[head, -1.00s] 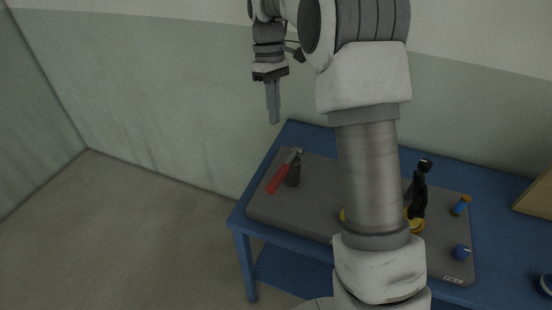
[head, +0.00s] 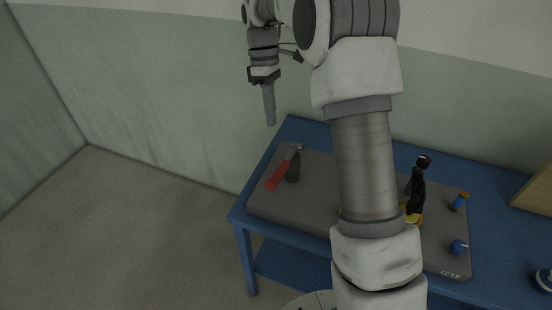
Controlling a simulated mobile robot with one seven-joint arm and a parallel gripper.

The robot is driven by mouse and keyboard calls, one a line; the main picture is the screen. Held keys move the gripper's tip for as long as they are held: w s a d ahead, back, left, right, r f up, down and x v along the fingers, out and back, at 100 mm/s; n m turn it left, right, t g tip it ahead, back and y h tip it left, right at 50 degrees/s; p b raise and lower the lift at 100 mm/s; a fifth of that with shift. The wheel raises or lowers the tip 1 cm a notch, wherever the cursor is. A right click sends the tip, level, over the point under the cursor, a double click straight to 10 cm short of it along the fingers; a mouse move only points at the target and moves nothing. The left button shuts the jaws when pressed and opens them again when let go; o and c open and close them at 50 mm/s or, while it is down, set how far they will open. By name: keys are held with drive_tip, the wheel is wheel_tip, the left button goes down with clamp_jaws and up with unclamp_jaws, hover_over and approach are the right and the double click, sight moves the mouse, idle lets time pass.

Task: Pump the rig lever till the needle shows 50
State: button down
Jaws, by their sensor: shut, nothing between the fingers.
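The rig's grey base plate (head: 315,190) lies on a blue table. A red-handled piece with a grey end (head: 280,175), which looks like the lever, slants at the plate's left beside a short dark cylinder (head: 293,171). No needle or dial is readable; my arm hides the middle of the plate. My gripper (head: 270,123) is shut and empty, pointing down. In the picture it appears above and slightly left of the red handle, apart from it.
A black upright part (head: 416,188) with a yellow base stands right of my arm. The blue table (head: 495,210) extends right to a wooden board (head: 534,194). Floor at left is clear.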

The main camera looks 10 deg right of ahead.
sight(277, 170)
drive_tip(key=p+x, duration=0.1)
drive_tip(key=x, duration=1.1)
drive_tip(key=shift+s+f, duration=0.1)
drive_tip(key=shift+f, duration=0.15)
drive_tip(key=shift+f, duration=0.15)
